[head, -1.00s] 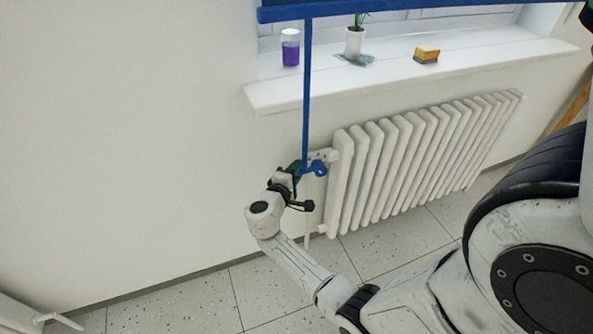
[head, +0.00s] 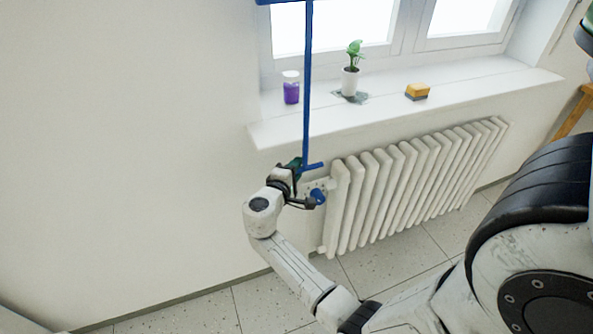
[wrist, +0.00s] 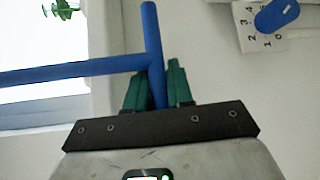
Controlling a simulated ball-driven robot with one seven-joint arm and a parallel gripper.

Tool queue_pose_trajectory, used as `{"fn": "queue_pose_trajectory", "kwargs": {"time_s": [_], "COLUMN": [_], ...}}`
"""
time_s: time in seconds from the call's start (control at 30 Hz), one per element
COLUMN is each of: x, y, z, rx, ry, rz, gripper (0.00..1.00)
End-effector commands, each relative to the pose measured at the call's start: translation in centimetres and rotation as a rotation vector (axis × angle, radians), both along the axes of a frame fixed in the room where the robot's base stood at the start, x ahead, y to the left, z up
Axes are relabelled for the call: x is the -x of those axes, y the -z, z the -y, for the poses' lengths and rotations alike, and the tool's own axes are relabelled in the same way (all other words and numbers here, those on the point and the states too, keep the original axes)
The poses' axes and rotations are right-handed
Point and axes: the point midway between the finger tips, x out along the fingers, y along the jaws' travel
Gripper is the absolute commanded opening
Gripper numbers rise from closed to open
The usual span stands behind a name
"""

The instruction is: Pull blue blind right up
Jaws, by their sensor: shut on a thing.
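The blue blind shows as a short piece of its blue bottom bar (head: 280,1) at the top edge of the head view; the rest is out of frame. A long blue rod (head: 307,95) hangs from it past the window sill and ends in a blue crossbar handle (head: 316,166). My gripper (head: 297,166), with green fingers, is shut on one side of this handle. In the wrist view, my gripper (wrist: 157,88) grips the handle's near end, its free end (wrist: 151,25) sticks out beyond, and the rod (wrist: 70,74) runs left toward the window.
A blue knob (head: 318,197) sits over a numbered plate (wrist: 258,40) just below the handle, beside the white radiator (head: 400,185). The sill (head: 470,90) holds a purple jar (head: 291,92), a potted plant (head: 350,80) and a yellow sponge (head: 417,90).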

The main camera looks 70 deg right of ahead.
Motion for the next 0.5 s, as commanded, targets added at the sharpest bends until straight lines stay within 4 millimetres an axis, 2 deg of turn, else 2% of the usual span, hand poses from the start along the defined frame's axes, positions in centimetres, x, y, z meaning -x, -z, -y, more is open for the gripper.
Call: {"fn": "queue_pose_trajectory", "kwargs": {"time_s": [0.23, 0.27, 0.43, 0.5], "x": [0.0, 0.0, -0.01, -0.01], "y": [0.1, 0.11, 0.12, 0.11], "z": [-0.03, -0.04, -0.03, -0.02], "rx": [0.0, 0.0, 0.0, 0.0], "ry": [0.0, 0.0, 0.0, 0.0], "rz": [-0.001, -0.001, -0.001, -0.001], "gripper": [0.0, 0.24, 0.41, 0.42]}}
